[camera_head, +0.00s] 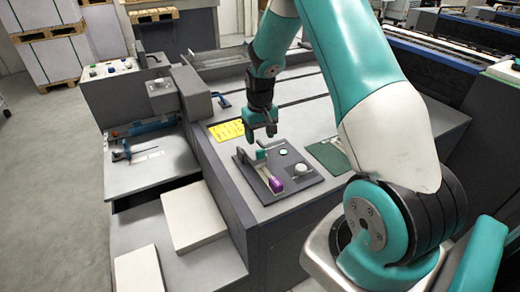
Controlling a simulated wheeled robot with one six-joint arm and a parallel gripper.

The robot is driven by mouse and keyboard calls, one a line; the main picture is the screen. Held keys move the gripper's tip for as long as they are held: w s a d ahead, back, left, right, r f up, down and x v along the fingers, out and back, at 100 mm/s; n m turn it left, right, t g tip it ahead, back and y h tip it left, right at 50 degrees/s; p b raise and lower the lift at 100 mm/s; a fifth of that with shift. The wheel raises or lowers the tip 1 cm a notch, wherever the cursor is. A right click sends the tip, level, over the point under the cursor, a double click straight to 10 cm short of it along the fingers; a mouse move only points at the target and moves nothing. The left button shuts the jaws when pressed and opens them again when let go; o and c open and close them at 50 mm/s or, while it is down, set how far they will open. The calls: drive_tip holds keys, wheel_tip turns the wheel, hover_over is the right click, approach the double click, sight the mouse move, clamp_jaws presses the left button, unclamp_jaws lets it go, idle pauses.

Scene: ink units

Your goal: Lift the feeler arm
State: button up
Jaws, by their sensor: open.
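The feeler arm (262,172) appears to be the slim pale bar on a dark panel (313,179) on top of the grey machine. It lies low along the panel's left side, with a purple end (276,185) toward the front. A small teal block (261,154) stands near its back part. My gripper (261,134) hangs over the back edge of the panel, fingers pointing down. It is open and empty, above and behind the purple end, apart from it. The exact gap in height is hard to tell.
A yellow label (228,130) and a green mat (329,154) lie nearby on the machine top. A raised grey housing (191,94) stands left. White stacks (194,217) lie lower left.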

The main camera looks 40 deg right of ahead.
sight(260, 150)
wheel_tip(260, 150, down, 7)
drive_tip(key=shift+p, duration=0.4)
clamp_jaws()
